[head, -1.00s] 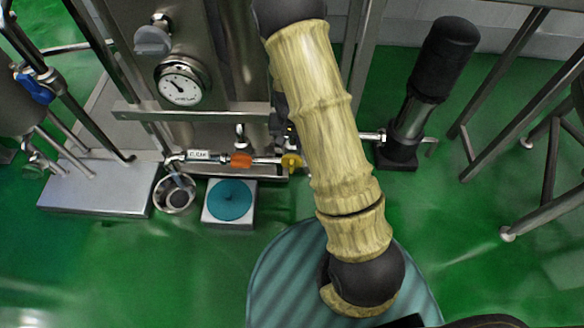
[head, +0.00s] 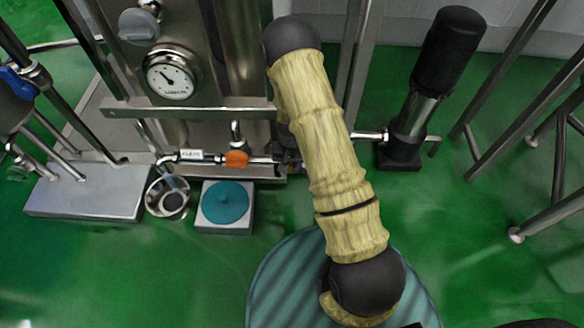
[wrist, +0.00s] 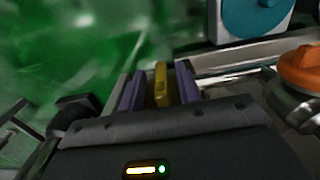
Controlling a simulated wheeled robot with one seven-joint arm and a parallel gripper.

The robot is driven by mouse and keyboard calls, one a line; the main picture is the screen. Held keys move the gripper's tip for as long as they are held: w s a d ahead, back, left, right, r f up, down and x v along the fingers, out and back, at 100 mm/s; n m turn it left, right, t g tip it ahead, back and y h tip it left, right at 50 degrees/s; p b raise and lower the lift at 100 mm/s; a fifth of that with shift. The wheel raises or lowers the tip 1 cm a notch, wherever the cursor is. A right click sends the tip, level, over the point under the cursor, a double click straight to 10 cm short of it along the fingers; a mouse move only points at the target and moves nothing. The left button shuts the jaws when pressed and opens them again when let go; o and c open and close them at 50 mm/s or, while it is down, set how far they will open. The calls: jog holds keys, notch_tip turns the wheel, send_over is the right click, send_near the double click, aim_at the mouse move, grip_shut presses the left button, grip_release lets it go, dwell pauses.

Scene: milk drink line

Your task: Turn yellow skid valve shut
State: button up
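The yellow skid valve's handle (wrist: 162,88) shows in the wrist view as a narrow upright yellow piece. My gripper (wrist: 159,72) is open, with one purple finger on each side of the yellow handle. A gap shows between the handle and each finger, so I see no grip on it. In the head view my arm hides both the gripper and the yellow valve.
An orange valve handle (head: 236,159) sits on the same pipe, close to my gripper at the right of the wrist view (wrist: 300,68). A teal disc on a white block (head: 225,203) stands below. A black pump (head: 446,55) stands to the right.

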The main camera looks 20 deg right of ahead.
jog(key=shift+a+f, duration=0.15)
jog(key=shift+a, duration=0.1)
jog(key=shift+d, duration=0.1)
grip_shut()
